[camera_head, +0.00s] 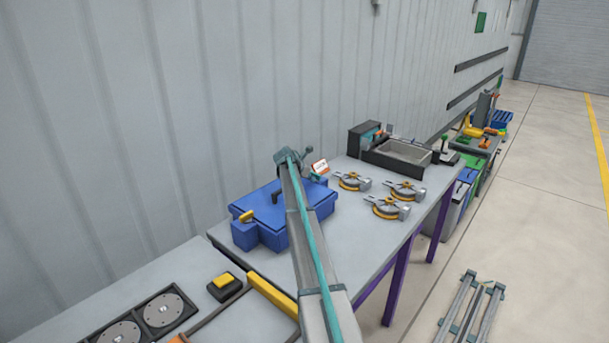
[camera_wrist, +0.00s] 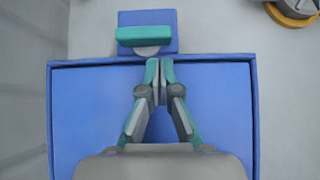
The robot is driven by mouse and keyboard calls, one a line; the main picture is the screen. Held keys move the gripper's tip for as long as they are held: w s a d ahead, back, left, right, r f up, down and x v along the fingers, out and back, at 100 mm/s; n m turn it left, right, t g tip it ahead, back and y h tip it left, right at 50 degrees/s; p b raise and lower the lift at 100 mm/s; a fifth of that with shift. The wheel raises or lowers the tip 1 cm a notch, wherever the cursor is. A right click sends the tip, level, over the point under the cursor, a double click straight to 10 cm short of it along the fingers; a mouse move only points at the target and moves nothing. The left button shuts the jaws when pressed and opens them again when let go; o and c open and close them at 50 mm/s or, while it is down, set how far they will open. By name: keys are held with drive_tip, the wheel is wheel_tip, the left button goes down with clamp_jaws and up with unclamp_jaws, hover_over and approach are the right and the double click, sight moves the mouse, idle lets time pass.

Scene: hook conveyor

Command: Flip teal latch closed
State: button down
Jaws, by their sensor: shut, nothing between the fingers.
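The teal latch (camera_wrist: 145,37) shows in the wrist view as a bar lying crosswise on a small blue block (camera_wrist: 165,19) at the far end of the blue box (camera_wrist: 90,105). A grey rounded piece sits just below the bar. My gripper (camera_wrist: 158,64) is shut and empty over the box lid, its tips at the lid's edge just short of the latch. I cannot tell whether the tips touch anything. In the head view the blue box (camera_head: 262,218) stands on the table, and my arm hides part of it and most of the latch end.
A yellow latch (camera_head: 246,216) is on the box's near end. Several grey and yellow round fixtures (camera_head: 385,208) lie to the right on the grey table (camera_head: 350,238). A metal basin (camera_head: 402,152) stands farther back. The wall runs close behind the box.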

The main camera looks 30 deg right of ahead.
drive_tip(key=shift+w+d, duration=0.25)
drive_tip(key=shift+d, duration=0.7)
drive_tip(key=shift+a, duration=0.1)
